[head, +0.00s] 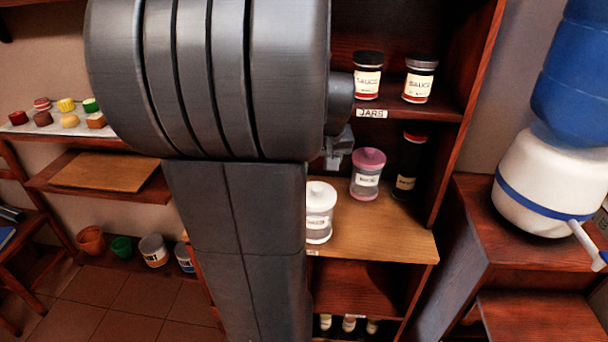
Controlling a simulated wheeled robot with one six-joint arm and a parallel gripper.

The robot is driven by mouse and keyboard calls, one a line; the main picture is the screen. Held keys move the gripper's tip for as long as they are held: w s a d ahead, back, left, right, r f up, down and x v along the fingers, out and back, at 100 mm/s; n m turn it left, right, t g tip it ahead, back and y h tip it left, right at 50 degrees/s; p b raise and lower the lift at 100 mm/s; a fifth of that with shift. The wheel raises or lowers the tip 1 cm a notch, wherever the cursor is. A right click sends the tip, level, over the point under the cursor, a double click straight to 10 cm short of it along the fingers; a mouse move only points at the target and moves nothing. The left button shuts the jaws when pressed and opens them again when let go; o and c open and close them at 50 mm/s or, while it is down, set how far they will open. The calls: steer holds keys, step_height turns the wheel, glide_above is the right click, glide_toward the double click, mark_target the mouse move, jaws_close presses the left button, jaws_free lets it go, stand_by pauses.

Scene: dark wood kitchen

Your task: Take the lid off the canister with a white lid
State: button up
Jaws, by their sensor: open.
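The canister with a white lid (318,232) stands upright on the light wood shelf board, just right of my arm, which may cover its left edge. Its white lid (321,192) with a small knob sits on top. The canister has a pale label. My gripper (337,151) shows only in part from behind my large grey arm link, above the white-lidded canister and up and left of a pink-lidded one. It is open and appears apart from both canisters; its fingertips are small and hard to make out.
The pink-lidded canister (366,176) stands close behind to the right, with a dark bottle (408,168) beyond. Two sauce jars (367,77) (420,80) stand on the shelf above. The shelf's right side panel (467,110) bounds the space. Bare board lies at the front right.

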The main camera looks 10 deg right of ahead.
steer(key=x, duration=1.1)
steer(key=shift+d+p, duration=0.15)
steer(key=shift+p, duration=0.25)
steer(key=shift+s, duration=0.1)
steer(key=c, duration=1)
steer(key=shift+c, duration=0.2)
